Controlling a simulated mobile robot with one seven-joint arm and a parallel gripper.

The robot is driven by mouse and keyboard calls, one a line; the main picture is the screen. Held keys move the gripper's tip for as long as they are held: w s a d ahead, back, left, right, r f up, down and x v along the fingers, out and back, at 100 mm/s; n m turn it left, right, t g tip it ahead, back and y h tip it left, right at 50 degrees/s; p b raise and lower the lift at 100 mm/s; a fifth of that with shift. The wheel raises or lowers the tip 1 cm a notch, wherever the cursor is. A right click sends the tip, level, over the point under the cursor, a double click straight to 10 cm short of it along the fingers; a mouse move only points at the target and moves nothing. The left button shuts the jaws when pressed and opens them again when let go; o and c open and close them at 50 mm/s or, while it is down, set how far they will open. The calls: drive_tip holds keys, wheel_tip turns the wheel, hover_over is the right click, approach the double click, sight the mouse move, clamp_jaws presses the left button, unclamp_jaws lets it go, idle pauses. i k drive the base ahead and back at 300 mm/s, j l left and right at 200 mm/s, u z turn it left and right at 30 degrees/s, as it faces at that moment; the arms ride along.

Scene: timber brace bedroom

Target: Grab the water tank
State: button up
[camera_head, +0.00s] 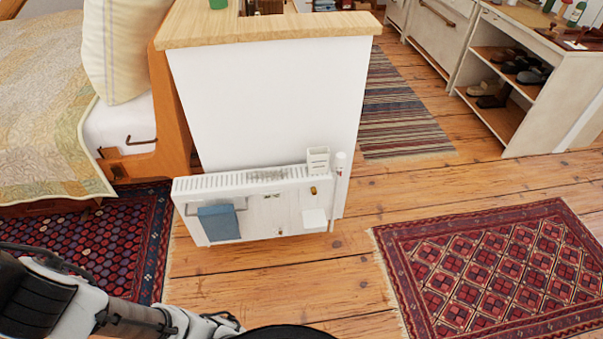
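No thing is plainly a water tank. A white radiator (260,200) stands against the end of a white cabinet. A small white slotted container (318,160) sits at its top right, and a small white box (314,220) is on its lower right front. I cannot tell whether either one is the tank. My arm reaches in from the lower left, well below the radiator and apart from it. The end of my arm, around my gripper (222,322), is at the bottom edge; its fingers are not clear.
A blue cloth (219,222) hangs on the radiator. A bed (40,130) stands left, over a dark patterned rug (110,240). A red rug (490,265) lies right, and a shoe shelf (510,85) stands at the back right. Bare wooden floor (290,275) lies before the radiator.

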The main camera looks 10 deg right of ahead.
sight(318, 158)
drive_tip(key=i+j+z, duration=0.6)
drive_tip(key=i, duration=0.55)
